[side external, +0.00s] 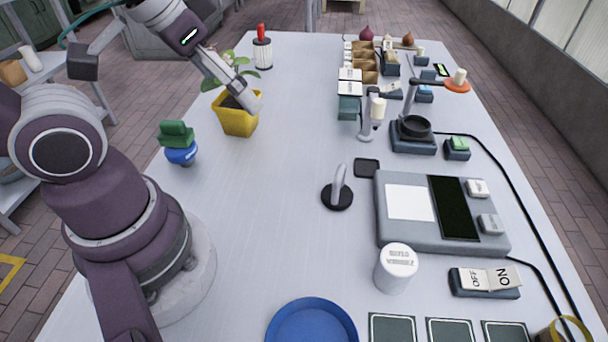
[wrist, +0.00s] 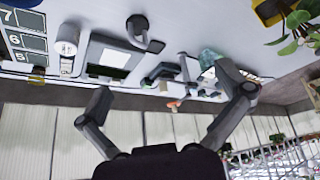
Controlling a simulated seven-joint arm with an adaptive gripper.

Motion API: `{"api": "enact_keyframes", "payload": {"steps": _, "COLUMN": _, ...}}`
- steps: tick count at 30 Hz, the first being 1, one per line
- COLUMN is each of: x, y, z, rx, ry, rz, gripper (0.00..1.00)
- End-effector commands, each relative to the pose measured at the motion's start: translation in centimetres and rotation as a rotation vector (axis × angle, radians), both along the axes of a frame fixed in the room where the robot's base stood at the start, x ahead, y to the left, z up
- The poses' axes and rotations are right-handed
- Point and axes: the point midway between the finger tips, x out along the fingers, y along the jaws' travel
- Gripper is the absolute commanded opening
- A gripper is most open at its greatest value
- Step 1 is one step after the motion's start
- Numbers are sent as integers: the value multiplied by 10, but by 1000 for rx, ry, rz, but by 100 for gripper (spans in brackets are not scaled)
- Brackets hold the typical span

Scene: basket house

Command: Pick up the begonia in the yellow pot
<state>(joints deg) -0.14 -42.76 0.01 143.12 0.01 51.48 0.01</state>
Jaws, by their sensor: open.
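The begonia has green leaves (side external: 229,60) and stands in a yellow pot (side external: 237,121) on the far left part of the table. In the wrist view its leaves (wrist: 299,19) and part of the yellow pot (wrist: 267,12) show at the upper right corner, outside my right finger. My gripper (side external: 247,97) overlaps the pot's rim and some of the plant in the side view. I cannot tell whether it touches them. The wrist view shows my gripper (wrist: 170,98) open, with its two fingers wide apart and nothing between them.
A green and blue object (side external: 179,146) stands near the pot on the left. A white, red-topped container (side external: 262,50) stands behind it. Small boxes (side external: 350,80), a lamp-like stand (side external: 371,118) and a grey device (side external: 430,220) stand to the right.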

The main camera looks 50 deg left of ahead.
Motion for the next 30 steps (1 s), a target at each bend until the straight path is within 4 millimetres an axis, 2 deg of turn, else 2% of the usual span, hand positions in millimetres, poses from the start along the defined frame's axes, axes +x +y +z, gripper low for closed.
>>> {"api": "enact_keyframes", "payload": {"steps": 2, "x": 8, "y": 7, "z": 0, "rx": -2, "ry": 10, "rz": 39, "gripper": 100}}
{"api": "enact_keyframes", "payload": {"steps": 5, "x": 33, "y": 35, "z": -4, "rx": -9, "ry": 36, "rz": 165, "gripper": 100}}
{"api": "enact_keyframes", "payload": {"steps": 9, "x": 67, "y": 105, "z": -25, "rx": -21, "ry": 65, "rz": 394, "gripper": 100}}
{"api": "enact_keyframes", "payload": {"steps": 12, "x": 74, "y": 153, "z": -48, "rx": -28, "ry": 80, "rz": 524, "gripper": 100}}
{"api": "enact_keyframes", "payload": {"steps": 15, "x": 72, "y": 187, "z": -68, "rx": -31, "ry": 90, "rz": 613, "gripper": 100}}
{"api": "enact_keyframes", "payload": {"steps": 19, "x": 70, "y": 205, "z": -83, "rx": -33, "ry": 96, "rz": 656, "gripper": 100}}
{"api": "enact_keyframes", "payload": {"steps": 24, "x": 79, "y": 212, "z": -112, "rx": -34, "ry": 99, "rz": 657, "gripper": 100}}
{"api": "enact_keyframes", "payload": {"steps": 30, "x": 87, "y": 217, "z": -134, "rx": -34, "ry": 98, "rz": 656, "gripper": 100}}
